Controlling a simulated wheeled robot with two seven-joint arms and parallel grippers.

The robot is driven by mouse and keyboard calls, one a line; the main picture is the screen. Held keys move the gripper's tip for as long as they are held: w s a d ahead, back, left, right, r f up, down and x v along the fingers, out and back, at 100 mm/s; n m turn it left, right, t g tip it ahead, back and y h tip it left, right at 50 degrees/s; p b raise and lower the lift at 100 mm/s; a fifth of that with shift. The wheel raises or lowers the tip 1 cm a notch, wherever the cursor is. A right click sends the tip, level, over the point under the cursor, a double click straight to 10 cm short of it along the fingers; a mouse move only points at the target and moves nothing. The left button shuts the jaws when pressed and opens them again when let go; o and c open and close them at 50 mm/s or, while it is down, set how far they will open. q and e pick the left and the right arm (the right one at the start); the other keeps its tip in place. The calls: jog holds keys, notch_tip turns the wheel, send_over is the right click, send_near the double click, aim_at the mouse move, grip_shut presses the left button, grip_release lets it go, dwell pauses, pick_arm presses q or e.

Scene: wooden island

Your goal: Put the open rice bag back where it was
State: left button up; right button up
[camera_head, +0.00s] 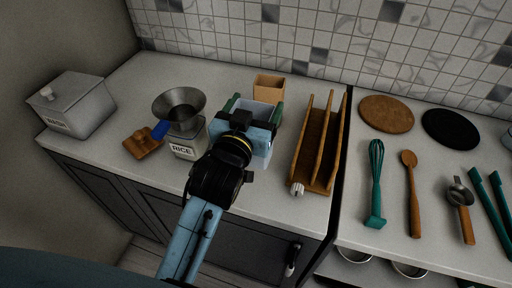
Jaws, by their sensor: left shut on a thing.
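The open rice bag (270,86) is a tan, open-topped paper bag standing upright near the back of the left counter. My left gripper (255,109) is in front of it with its two green-tipped fingers pointing away from me, and it is shut on the bag. My right gripper is not in view.
A canister labelled RICE (186,151) with a metal funnel (179,103) on top stands left of my wrist. A wooden rack (318,150) is close on the right. A white lidded box (78,104) and a small wooden piece (142,144) are farther left. The back-left counter is clear.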

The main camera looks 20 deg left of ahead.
pick_arm(q)
notch_tip(320, 180, down, 7)
jog(key=shift+s+r+b, duration=0.1)
jog(key=shift+b, duration=0.55)
jog(key=shift+f, duration=0.2)
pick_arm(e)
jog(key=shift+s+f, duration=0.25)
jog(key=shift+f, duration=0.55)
pick_arm(q)
jog(key=shift+f, duration=0.15)
jog(key=o, duration=1.7)
jog(key=shift+s, duration=0.15)
jog(key=s, duration=1.1)
jog(key=shift+s+a+b, duration=0.25)
jog(key=shift+s+b, duration=0.05)
jog(key=shift+s, duration=0.05)
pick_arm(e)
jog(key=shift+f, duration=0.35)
